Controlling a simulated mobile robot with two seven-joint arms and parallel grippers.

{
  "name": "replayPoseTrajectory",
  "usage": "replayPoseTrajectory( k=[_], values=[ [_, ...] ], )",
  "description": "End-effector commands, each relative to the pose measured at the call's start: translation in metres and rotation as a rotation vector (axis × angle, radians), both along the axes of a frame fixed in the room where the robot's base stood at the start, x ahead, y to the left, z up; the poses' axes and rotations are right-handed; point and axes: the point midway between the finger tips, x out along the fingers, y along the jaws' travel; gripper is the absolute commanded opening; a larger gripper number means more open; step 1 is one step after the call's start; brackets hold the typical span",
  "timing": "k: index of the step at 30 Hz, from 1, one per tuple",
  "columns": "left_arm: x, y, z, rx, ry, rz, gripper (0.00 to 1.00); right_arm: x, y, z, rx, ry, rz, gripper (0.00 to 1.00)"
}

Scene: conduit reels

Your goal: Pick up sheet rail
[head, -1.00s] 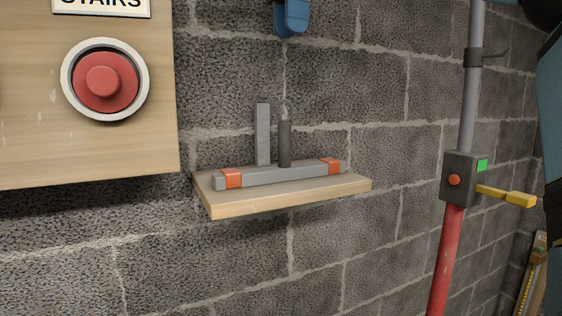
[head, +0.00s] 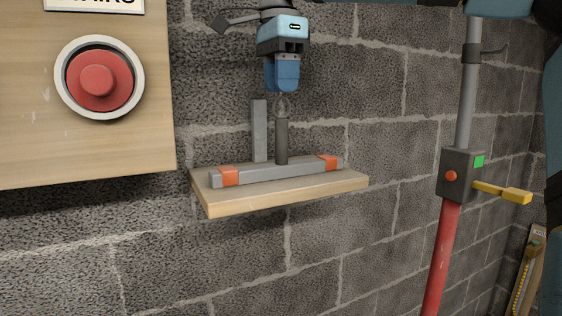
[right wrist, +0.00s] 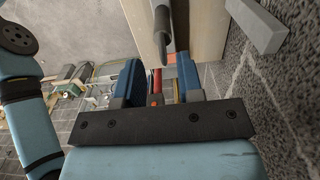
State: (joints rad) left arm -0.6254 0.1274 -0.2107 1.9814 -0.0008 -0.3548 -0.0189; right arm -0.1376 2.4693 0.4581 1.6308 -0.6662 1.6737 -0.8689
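The sheet rail, which I take to be the grey bar with orange bands (head: 275,172), lies on a small wooden shelf (head: 290,194) on the block wall. A dark upright post with a pointed tip (head: 281,142) rises from its middle; the post also shows in the right wrist view (right wrist: 163,30). My right gripper (head: 282,86) points down just above the post, apart from it. In the right wrist view its two blue fingers stand apart with nothing held between them, so it is open. My left gripper is not in view.
A flat grey upright piece (head: 259,130) stands behind the bar, left of the post. A red button (head: 100,80) sits on a wooden panel at left. At right is a pipe with a grey box (head: 459,174) and yellow lever (head: 503,191).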

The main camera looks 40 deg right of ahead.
Motion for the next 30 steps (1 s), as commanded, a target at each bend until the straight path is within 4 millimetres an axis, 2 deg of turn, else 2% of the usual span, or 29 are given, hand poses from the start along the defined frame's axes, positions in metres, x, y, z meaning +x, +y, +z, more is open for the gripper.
replayPoseTrajectory(
  k=[1, 6, 14, 16, 19, 30],
  values=[
    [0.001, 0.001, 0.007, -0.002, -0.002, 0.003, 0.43, 0.0, -0.001, -0.005, 0.002, 0.004, 0.001, 0.34],
    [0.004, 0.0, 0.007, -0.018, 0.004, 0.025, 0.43, 0.001, -0.002, -0.027, 0.001, 0.002, 0.0, 0.34],
    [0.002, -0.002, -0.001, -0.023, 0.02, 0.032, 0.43, 0.001, -0.001, -0.031, 0.001, 0.001, -0.001, 0.34],
    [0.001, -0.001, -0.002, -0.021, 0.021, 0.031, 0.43, 0.001, -0.001, -0.031, 0.001, 0.001, 0.0, 0.23],
    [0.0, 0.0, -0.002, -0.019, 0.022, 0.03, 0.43, 0.001, -0.001, -0.031, 0.001, 0.001, 0.0, 0.0],
    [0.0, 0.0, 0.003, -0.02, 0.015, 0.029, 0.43, 0.001, -0.001, -0.03, 0.001, 0.0, 0.0, 0.0]
  ],
)
